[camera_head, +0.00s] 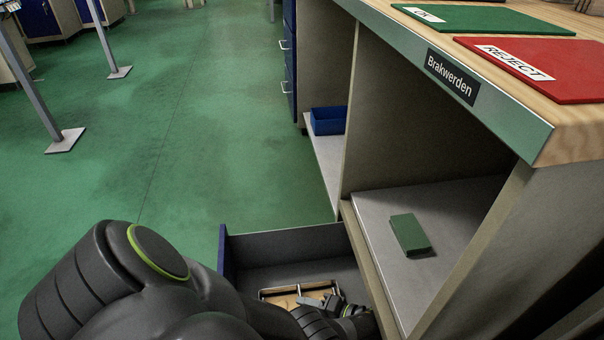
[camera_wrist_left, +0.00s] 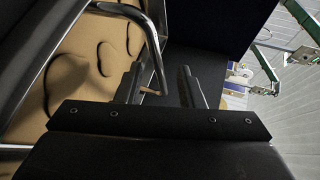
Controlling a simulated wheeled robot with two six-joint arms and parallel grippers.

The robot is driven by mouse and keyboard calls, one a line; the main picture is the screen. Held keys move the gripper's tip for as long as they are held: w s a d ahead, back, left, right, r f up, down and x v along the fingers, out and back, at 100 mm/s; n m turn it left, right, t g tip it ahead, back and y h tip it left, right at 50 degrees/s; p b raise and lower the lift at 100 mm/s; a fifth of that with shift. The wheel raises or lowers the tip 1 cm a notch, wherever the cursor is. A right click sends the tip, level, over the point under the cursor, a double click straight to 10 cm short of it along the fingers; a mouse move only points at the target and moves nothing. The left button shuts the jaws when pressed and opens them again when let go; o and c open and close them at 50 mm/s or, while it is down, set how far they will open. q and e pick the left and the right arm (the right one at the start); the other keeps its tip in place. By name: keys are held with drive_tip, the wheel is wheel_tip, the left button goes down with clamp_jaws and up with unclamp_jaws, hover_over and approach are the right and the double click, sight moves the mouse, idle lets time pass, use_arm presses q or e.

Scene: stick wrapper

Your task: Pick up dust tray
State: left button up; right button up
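A tan wooden tray (camera_head: 290,290) with metal handle bars lies in an open grey drawer at the bottom of the head view, partly hidden by my left arm. I take it for the dust tray. In the left wrist view the tan tray (camera_wrist_left: 85,60) shows dark, curved cut-outs or marks, with a curved metal handle (camera_wrist_left: 152,45) at its edge. My left gripper (camera_wrist_left: 163,72) is open, with the lower part of the handle appearing between its fingers. Contact cannot be told. In the head view the left gripper (camera_head: 345,306) is low inside the drawer. My right gripper is out of view.
The drawer (camera_head: 285,244) stands out from the bench, its walls close around my gripper. A green block (camera_head: 409,234) lies on the shelf to the right. A blue bin (camera_head: 328,121) stands on a shelf behind.

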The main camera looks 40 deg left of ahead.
use_arm(q)
drive_tip(key=x, duration=0.4)
drive_tip(key=shift+c, duration=0.4)
drive_tip(key=shift+d, duration=0.1)
clamp_jaws()
drive_tip(key=shift+f, duration=0.1)
idle(0.7)
